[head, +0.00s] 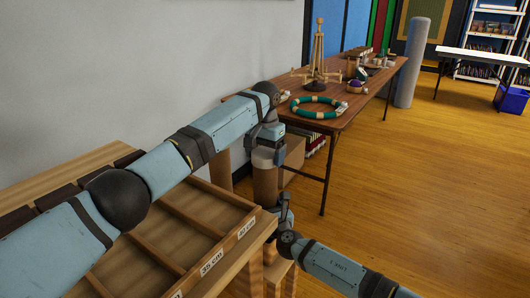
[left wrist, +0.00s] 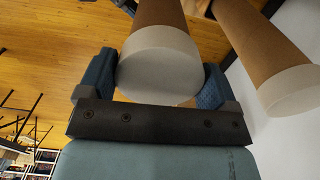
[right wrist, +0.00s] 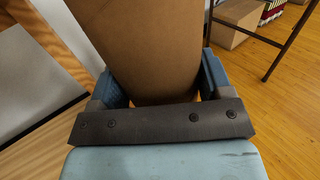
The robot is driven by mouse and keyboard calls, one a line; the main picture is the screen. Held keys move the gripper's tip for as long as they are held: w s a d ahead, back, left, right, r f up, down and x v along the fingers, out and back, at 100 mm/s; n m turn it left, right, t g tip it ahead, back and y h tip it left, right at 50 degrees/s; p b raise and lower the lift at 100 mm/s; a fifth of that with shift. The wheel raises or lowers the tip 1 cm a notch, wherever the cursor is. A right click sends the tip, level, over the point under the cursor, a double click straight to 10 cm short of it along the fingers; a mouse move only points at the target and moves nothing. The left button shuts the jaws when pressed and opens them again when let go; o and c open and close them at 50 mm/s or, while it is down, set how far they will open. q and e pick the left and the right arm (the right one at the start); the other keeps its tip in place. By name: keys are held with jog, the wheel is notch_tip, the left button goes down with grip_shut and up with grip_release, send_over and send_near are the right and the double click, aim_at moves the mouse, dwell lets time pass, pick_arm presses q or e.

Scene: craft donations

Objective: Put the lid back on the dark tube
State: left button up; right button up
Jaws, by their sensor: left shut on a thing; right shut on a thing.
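A brown cardboard tube (head: 265,185) stands upright by the front edge of the workbench. My left gripper (head: 271,151) is shut on a white lid (head: 262,158) at the tube's top end. In the left wrist view the lid (left wrist: 158,65) sits between the two fingers, in line with the tube (left wrist: 160,12) and meeting its end. I cannot tell whether it is fully seated. My right gripper (head: 283,205) is shut on the same tube lower down. In the right wrist view the tube (right wrist: 150,50) fills the space between the fingers.
A second brown tube (head: 221,168) stands close by, left of the held one; its white lid (left wrist: 287,91) shows in the left wrist view. A divided wooden tray (head: 185,212) lies left. A long table (head: 345,100) holds a green ring. A cardboard box (head: 291,158) sits beneath it.

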pick_arm(q)
jog(key=o, duration=0.7)
notch_tip(320, 180, up, 12)
